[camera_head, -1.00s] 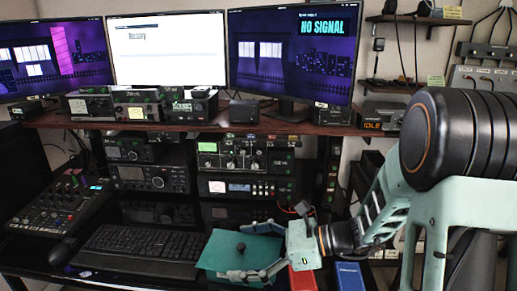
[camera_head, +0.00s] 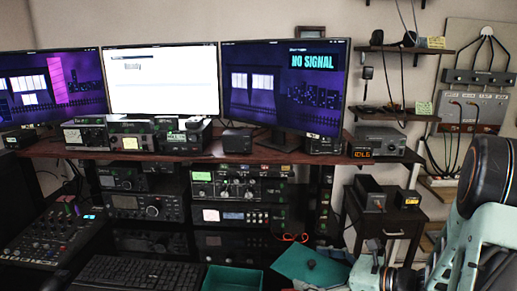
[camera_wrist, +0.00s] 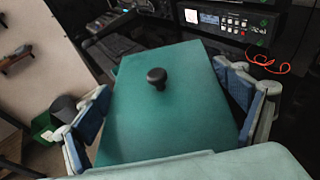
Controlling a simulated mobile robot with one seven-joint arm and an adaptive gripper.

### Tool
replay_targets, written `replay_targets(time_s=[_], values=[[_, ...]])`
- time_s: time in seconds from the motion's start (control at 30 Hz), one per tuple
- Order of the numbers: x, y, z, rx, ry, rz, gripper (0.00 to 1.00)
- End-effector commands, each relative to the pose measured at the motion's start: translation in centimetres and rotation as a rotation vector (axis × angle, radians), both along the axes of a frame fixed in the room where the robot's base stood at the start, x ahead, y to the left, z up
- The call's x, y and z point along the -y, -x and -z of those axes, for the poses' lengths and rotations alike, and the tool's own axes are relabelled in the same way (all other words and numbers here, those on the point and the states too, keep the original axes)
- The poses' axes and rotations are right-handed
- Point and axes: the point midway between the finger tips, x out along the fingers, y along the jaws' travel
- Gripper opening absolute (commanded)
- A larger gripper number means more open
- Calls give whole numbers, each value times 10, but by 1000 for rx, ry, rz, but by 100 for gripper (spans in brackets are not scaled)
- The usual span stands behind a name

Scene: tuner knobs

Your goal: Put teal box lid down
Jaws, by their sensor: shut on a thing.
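The teal lid (camera_head: 296,262), a flat plate with a black knob (camera_head: 310,264), is at the lower middle right of the head view. It fills the middle of the wrist view (camera_wrist: 150,125). My gripper (camera_head: 338,272) is shut on the lid, with blue-padded fingers at its left and right edges in the wrist view (camera_wrist: 165,105). The open teal box (camera_head: 233,279) is on the desk to the left of the lid, cut off by the bottom edge. The lid is clear of the box opening; whether it touches the desk is hidden.
A black keyboard (camera_head: 135,273) lies left of the box and a mixer (camera_head: 48,238) farther left. Radio units (camera_head: 240,186) stand behind. A red cable (camera_wrist: 270,64) lies near the right finger in the wrist view. A small side table (camera_head: 390,222) stands right of the desk.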

Motion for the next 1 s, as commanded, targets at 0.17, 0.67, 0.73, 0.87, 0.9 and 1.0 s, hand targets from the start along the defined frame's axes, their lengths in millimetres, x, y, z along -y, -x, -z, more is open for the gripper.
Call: replay_targets(time_s=[0.17, 0.67, 0.73, 0.87, 0.9, 1.0], values=[[0, 0, -31, -1, -2, 0, 69], [-1, 1, -77, -3, 0, 0, 69], [-1, 1, -78, -3, 2, -1, 69], [-1, 1, -78, -2, 2, -1, 69], [-1, 1, -78, -2, 2, -1, 69], [-1, 1, -77, -1, 3, -1, 69]])
